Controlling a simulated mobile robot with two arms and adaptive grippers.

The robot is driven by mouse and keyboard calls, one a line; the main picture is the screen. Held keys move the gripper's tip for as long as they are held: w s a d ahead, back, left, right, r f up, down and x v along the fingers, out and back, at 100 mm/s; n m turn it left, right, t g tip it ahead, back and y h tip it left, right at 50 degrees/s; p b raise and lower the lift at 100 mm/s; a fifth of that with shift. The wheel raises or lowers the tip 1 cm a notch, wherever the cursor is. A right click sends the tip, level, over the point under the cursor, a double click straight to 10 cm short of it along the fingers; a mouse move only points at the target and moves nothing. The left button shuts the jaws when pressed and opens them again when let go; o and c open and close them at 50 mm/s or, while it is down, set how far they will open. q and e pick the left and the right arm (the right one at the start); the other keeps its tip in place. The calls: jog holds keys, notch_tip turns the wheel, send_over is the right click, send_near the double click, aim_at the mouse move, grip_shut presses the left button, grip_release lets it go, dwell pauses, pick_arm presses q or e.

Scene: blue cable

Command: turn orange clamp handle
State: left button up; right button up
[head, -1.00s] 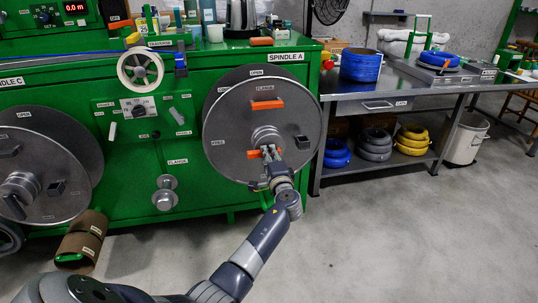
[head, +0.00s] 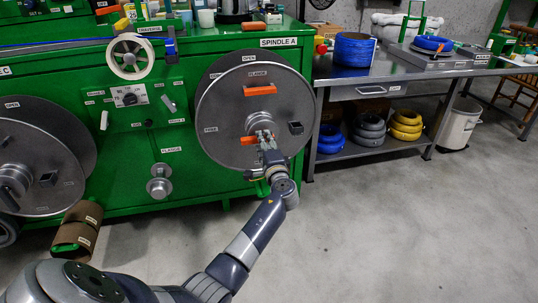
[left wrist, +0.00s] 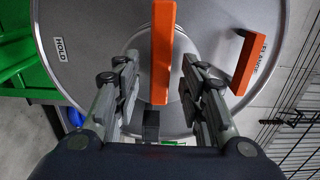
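The orange clamp handle (head: 249,140) is a bar at the hub of the grey disc (head: 220,118) labelled SPINDLE A. It shows as a long bar in the left wrist view (left wrist: 163,45). My left gripper (head: 264,137) is in front of the hub, at the handle's right end. In the left wrist view my gripper's fingers (left wrist: 160,80) stand apart on either side of the bar, with gaps visible on both sides. Depth between fingertips and handle is hard to judge. A second orange handle (head: 259,90), beside the FLANGE label, sits higher on the disc. My right gripper is not in view.
A black block (head: 296,128) juts from the disc right of the hub. A steel bench (head: 372,91) with cable coils stands to the right. A second disc (head: 35,160) is at the left. The floor (head: 390,230) at front right is clear.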

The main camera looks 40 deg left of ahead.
pick_arm(q)
jog(key=v, duration=1)
jog(key=shift+s+d, duration=0.15)
jog(key=shift+d, duration=0.05)
